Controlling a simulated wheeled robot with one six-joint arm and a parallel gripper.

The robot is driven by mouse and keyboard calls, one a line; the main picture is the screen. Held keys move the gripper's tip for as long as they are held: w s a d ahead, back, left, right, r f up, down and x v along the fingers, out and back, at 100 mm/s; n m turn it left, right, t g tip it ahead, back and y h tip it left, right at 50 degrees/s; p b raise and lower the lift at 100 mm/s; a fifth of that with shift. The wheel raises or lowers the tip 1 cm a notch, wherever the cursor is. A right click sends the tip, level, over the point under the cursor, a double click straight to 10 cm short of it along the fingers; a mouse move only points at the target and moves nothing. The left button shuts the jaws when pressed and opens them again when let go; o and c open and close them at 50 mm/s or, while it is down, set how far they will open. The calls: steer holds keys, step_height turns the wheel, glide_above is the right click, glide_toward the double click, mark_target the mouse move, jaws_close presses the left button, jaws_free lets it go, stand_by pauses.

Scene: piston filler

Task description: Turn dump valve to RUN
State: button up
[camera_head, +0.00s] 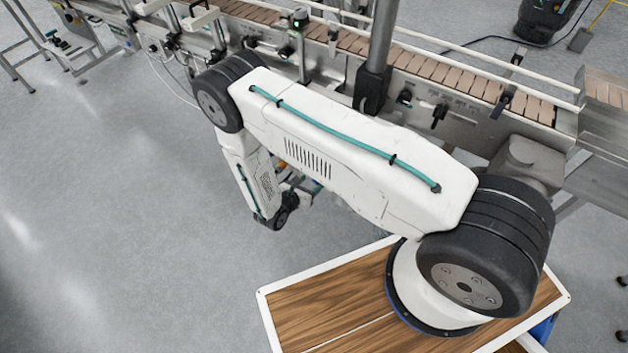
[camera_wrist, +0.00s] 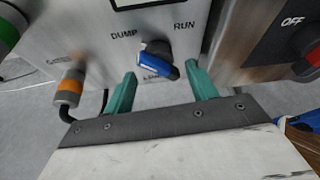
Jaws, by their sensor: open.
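The dump valve is a blue and black knob (camera_wrist: 159,59) on a metal panel in the wrist view. It sits below and between the printed words DUMP and RUN, and its handle looks slanted; I cannot tell which word it points to. My gripper (camera_wrist: 161,70) is open, with one teal finger to the left of the knob and one to the right. The fingers look apart from the knob, with nothing held. A small label under the knob is partly hidden. In the head view my arm covers the knob, and the gripper is mostly hidden.
In the wrist view, an orange-banded sensor (camera_wrist: 70,88) with a black cable is left of my gripper. A green button (camera_wrist: 8,32) is at the far left. A red and black OFF switch (camera_wrist: 305,62) is on the right. A conveyor (camera_head: 440,72) runs behind my arm.

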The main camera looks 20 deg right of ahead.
mark_target(314, 181)
steer(key=shift+x, duration=1.65)
steer(key=c, duration=1)
